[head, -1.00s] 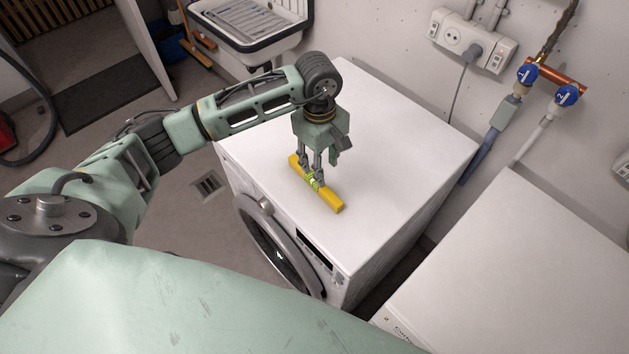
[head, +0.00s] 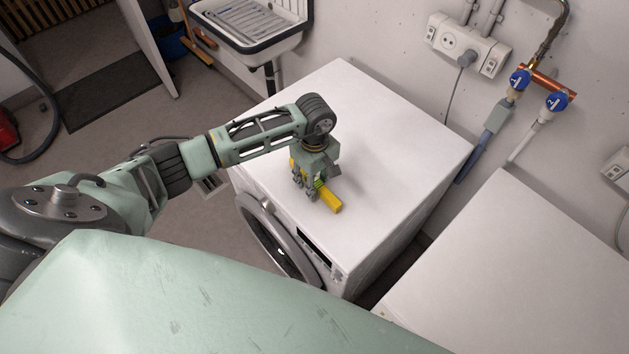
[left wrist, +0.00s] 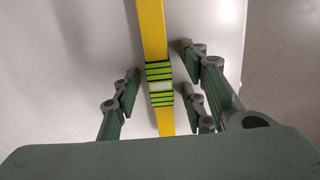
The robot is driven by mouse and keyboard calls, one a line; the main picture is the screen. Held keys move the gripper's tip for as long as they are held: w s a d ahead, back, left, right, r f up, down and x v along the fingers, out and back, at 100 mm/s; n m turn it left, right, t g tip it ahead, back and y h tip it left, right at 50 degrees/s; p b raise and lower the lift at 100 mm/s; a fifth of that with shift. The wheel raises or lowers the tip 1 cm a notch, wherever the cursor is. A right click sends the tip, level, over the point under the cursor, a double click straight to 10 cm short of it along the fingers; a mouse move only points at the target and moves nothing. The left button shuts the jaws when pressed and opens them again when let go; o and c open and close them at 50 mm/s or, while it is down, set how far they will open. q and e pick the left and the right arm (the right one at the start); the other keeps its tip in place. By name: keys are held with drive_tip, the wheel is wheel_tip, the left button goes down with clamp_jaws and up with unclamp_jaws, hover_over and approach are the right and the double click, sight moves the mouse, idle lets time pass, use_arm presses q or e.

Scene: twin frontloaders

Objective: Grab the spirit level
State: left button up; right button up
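The yellow spirit level (head: 331,200) lies on top of the left washing machine (head: 400,140), near its front edge. In the left wrist view the spirit level (left wrist: 152,32) runs upright through the picture, with a green and black striped middle around its vial. My left gripper (head: 311,192) is right over the level's middle and hides part of it. In the left wrist view my left gripper (left wrist: 160,88) is open, with fingers on both sides of the striped middle and gaps between them and the level. My right gripper is not in view.
A second white machine (head: 520,270) stands to the right, with a narrow gap between the two. A sink (head: 250,22) hangs at the back left. Taps (head: 556,101), pipes and a socket box (head: 467,45) are on the wall. The machine top behind the level is clear.

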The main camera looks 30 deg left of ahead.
use_arm(q)
clamp_jaws()
drive_tip(key=shift+r, duration=0.2)
idle(0.3)
